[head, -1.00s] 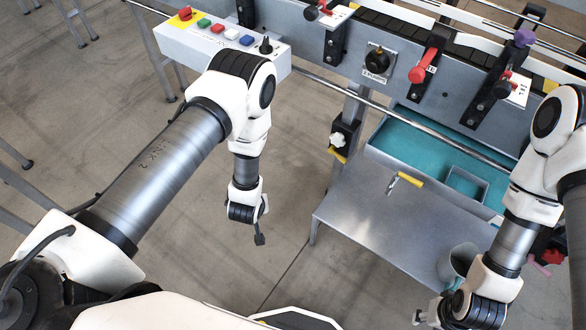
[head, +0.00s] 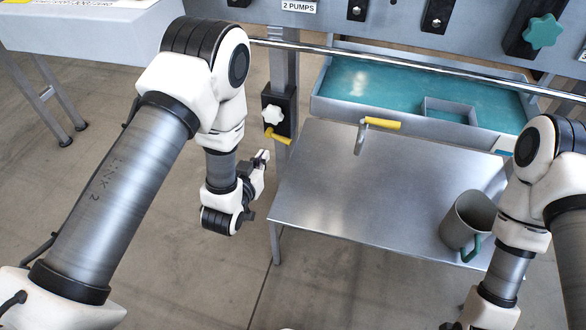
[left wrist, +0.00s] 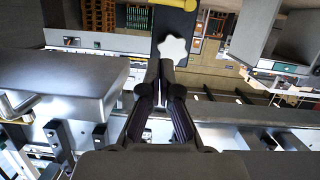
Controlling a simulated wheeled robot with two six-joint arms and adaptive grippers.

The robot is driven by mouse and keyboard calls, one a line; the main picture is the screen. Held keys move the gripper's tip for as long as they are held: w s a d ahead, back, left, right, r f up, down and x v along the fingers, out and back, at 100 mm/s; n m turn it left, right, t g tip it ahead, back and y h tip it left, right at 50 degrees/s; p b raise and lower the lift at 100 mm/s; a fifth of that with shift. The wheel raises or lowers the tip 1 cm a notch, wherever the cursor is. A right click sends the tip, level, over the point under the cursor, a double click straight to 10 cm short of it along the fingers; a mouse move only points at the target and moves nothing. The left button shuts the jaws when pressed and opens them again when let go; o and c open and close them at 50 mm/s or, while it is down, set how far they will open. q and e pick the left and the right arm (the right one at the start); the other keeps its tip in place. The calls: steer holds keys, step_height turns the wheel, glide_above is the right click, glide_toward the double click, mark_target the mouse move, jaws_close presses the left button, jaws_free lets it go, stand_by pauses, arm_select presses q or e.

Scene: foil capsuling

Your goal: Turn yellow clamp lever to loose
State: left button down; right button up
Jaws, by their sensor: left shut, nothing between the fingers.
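The yellow clamp lever (head: 278,136) sticks out at the lower end of a black clamp block (head: 270,104) on the grey post. A white star knob (head: 273,115) sits on the block above it. My left gripper (head: 262,157) is just below the lever, pointing up toward it, apart from it as far as I can see. In the left wrist view its shut, empty fingers (left wrist: 160,72) point at the white star knob (left wrist: 173,49). A yellow piece (left wrist: 176,3) shows at the top edge there, probably the lever. Only a bit of my right gripper (head: 452,324) shows at the bottom edge.
A metal table (head: 345,190) stands right of the post. It carries a yellow-handled tool (head: 382,124) and a grey mug (head: 466,222). A teal-lined tray (head: 400,85) lies behind, under a rail (head: 400,66). Bare floor is open to the left of the table.

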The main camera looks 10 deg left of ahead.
arm_select(q)
steer(key=f+b, duration=0.1)
steer(key=f, duration=0.1)
steer(key=b, duration=0.4)
glide_toward(283, 137)
steer(key=w+r, duration=0.2)
steer(key=w, duration=0.2)
steer(key=w+f, duration=0.1)
steer(key=w+f+b, duration=0.1)
steer(key=f, duration=0.1)
steer(key=shift+w+d+f+b, duration=0.15)
steer(key=shift+d+b, duration=0.05)
steer(key=shift+b, duration=0.1)
arm_select(e)
step_height(283, 137, down, 9)
steer(key=shift+d, duration=0.15)
arm_select(q)
steer(key=shift+f+m, duration=0.15)
steer(key=shift+m, duration=0.15)
arm_select(e)
steer(key=shift+d+r, duration=0.1)
steer(key=shift+d, duration=0.45)
steer(key=shift+d, duration=0.1)
